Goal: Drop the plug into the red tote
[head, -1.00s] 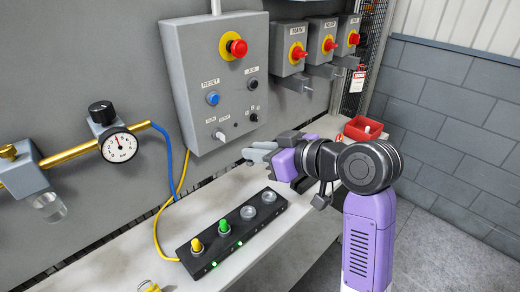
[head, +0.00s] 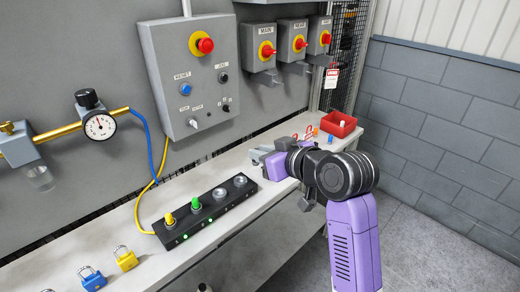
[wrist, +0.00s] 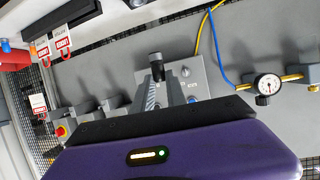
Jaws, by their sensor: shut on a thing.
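The red tote (head: 338,124) stands at the far right end of the grey bench, with a small pale item showing inside. Part of it also shows at the left edge of the wrist view (wrist: 14,60). My gripper (head: 256,156) is over the bench, beyond the black button strip and to the left of the tote. In the wrist view, my gripper (wrist: 160,88) is shut on a dark cylindrical piece with a grey top, seemingly the plug (wrist: 157,66). In the head view the plug cannot be made out at the fingertips.
A black strip (head: 205,212) with yellow and green buttons lies on the bench. Small orange (head: 316,131) and blue (head: 330,139) items stand by the tote. A grey control box (head: 190,75) hangs behind.

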